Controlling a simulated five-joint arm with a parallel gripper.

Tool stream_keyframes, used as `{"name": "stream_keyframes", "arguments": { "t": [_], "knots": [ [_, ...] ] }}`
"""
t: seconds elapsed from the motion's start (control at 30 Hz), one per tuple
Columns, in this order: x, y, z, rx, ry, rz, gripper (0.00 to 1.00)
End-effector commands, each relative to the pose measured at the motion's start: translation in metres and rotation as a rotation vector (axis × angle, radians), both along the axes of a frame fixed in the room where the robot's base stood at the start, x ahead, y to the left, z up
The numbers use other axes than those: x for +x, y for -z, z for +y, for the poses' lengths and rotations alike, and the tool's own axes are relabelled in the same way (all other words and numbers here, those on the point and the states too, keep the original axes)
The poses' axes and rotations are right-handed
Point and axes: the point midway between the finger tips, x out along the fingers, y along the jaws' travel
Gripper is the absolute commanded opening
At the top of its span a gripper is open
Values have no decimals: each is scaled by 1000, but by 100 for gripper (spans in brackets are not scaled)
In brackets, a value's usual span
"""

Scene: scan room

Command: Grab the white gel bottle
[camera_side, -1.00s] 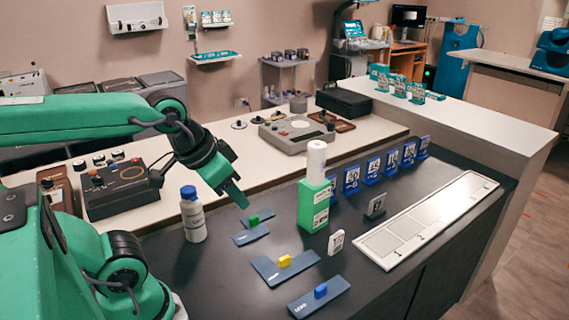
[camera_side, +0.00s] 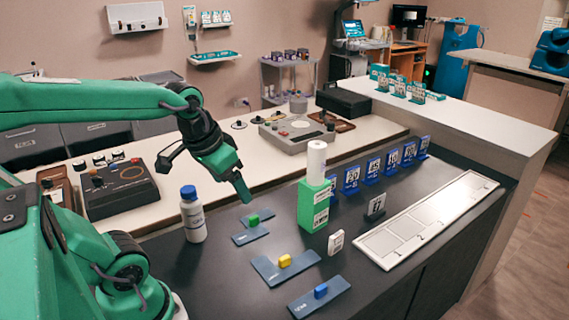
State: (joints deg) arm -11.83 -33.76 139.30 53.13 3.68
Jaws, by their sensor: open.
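A white bottle with a blue cap (camera_side: 193,220) stands upright on the dark counter, left of centre. A plain white cylinder (camera_side: 316,162) stands on top of a green box (camera_side: 313,205) further right. My gripper (camera_side: 240,188) is above the counter, to the right of the blue-capped bottle and left of the green box. It points down and to the right, apart from both. It is open, and nothing shows in it. The gap between its jaws is hard to make out.
Blue plates with a green block (camera_side: 254,219), a yellow block (camera_side: 285,261) and a blue block (camera_side: 320,291) lie in front. Small white and grey tags (camera_side: 336,242) stand near the green box. A white panel (camera_side: 425,222) lies at right. Several blue number stands line the back.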

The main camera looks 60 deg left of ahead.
Motion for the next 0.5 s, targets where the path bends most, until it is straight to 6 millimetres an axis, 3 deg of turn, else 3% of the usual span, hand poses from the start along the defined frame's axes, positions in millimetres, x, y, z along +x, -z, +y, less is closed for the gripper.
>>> {"name": "stream_keyframes", "arguments": {
  "t": [0.27,0.5],
  "knots": [
    [2,19,66,-24,-173,139,78],
    [-11,39,124,-77,-309,247,78]
  ]
}}
